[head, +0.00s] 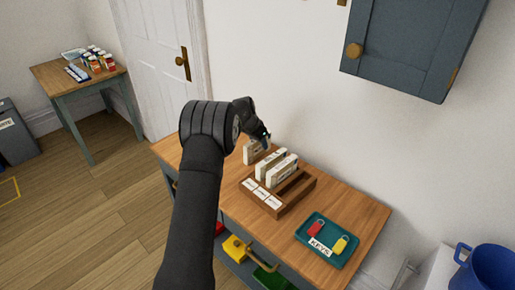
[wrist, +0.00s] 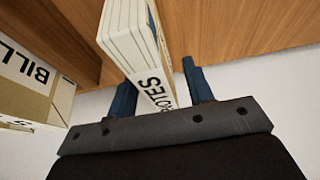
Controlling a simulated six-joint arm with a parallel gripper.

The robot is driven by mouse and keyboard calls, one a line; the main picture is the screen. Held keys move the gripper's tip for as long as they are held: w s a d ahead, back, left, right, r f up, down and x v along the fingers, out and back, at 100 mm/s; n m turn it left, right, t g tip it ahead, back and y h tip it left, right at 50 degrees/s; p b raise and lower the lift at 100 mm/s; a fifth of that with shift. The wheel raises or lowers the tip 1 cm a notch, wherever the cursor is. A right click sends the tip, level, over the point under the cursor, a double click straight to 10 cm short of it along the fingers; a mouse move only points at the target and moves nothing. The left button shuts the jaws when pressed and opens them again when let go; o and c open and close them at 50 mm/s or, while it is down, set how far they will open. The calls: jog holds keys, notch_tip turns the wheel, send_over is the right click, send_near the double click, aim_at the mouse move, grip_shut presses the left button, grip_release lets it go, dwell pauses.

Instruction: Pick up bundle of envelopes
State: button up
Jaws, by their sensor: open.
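A white bundle of envelopes (head: 251,154) stands upright on the wooden table, just behind the sorter. In the wrist view this bundle (wrist: 142,48) shows pale stacked edges and black lettering ending in "OTES". My gripper (head: 264,139) is at the bundle's top in the head view. In the wrist view my gripper (wrist: 157,75) is open, with one blue finger on each side of the bundle. The left finger is close to it; I cannot tell whether it touches. The right finger stands apart with a visible gap. My gripper partly hides the bundle in the head view.
A wooden sorter (head: 301,195) with white labels holds two more bundles (head: 278,168); one reading "BILL" (wrist: 35,80) is close left in the wrist view. A teal tray (head: 306,236) with red and yellow tags lies to the right. The wall is close behind.

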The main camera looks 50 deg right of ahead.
jog(key=shift+f, duration=0.25)
dwell(0.4)
grip_shut()
